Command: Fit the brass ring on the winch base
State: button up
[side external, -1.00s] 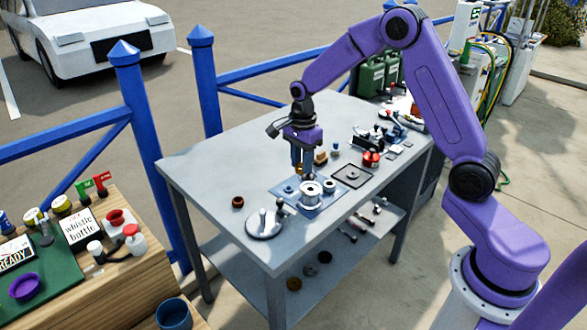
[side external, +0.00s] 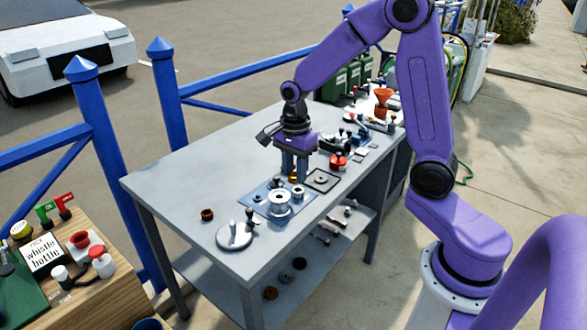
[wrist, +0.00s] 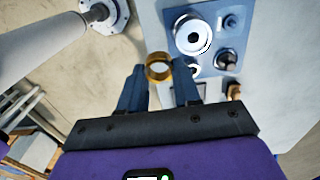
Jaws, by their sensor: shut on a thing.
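The brass ring (wrist: 159,71) is between the fingertips of my gripper (wrist: 160,84) in the wrist view, and the jaws are shut on it. In the side view my gripper (side external: 293,176) points down just behind the silver drum, with a bit of the brass ring (side external: 293,179) showing at its tips. The silver winch drum (side external: 281,197) stands on a blue plate (side external: 252,203). The drum (wrist: 192,35) and plate (wrist: 212,12) lie up and right of the ring in the wrist view. I cannot tell which part is the winch base or how high the ring is held.
A round grey disc with a handle (side external: 235,236) and a small brown ring (side external: 207,214) lie at the table's front left.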

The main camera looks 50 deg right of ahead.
jog(key=shift+r, duration=0.1)
jog(key=shift+r, duration=1.4)
send_near(235, 233)
jog(key=shift+w+d+r, duration=0.25)
jog(key=shift+w+d, duration=0.15)
jog(key=shift+a+f, duration=0.1)
jog(key=shift+f, duration=1.45)
jog(key=shift+f, duration=2.6)
dwell(0.5)
jog(key=o, duration=1.5)
